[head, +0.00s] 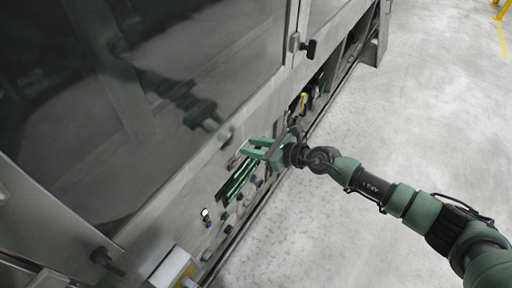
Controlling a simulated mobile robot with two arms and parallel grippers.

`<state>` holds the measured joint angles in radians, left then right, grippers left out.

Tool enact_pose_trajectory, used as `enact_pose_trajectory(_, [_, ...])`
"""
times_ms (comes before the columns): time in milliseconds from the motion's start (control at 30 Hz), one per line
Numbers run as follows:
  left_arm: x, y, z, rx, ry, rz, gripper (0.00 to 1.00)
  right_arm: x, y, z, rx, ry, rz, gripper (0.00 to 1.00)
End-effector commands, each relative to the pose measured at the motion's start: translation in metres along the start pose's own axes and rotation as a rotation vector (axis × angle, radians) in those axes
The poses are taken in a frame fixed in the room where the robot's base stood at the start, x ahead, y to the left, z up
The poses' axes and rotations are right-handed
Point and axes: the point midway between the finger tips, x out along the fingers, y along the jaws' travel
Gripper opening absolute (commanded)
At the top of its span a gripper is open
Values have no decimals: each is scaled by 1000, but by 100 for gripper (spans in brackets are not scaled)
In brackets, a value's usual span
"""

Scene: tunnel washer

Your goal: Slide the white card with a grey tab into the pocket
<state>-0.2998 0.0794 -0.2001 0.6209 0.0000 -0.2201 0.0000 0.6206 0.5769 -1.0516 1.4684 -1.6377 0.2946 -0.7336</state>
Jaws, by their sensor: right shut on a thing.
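My right gripper (251,148) reaches in from the right to the lower front of the machine. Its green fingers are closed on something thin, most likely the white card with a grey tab. The fingers hide most of it, and a small pale patch by the fingertips is too small to make out. Just below the fingers, a dark slanted panel with green edges (236,183) is set on the machine front. I cannot tell whether this is the pocket or whether the card touches it. My left gripper is not in view.
The large dark glass (130,100) of the machine fills the upper left and mirrors my arm. A dark handle (308,46) sticks out above. Several knobs and a small white round part (205,213) sit near the panel. Pale floor (430,110) lies open at right.

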Motion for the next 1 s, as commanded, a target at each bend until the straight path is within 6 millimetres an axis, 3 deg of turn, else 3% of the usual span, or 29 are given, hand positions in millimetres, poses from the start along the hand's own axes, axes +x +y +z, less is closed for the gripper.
enact_pose_trajectory(800, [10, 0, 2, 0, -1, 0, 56, 33, 0, 5, -1, 0, -1, 0])
enact_pose_trajectory(1000, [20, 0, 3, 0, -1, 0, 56, 36, 0, -5, 0, 0, -1, 0])
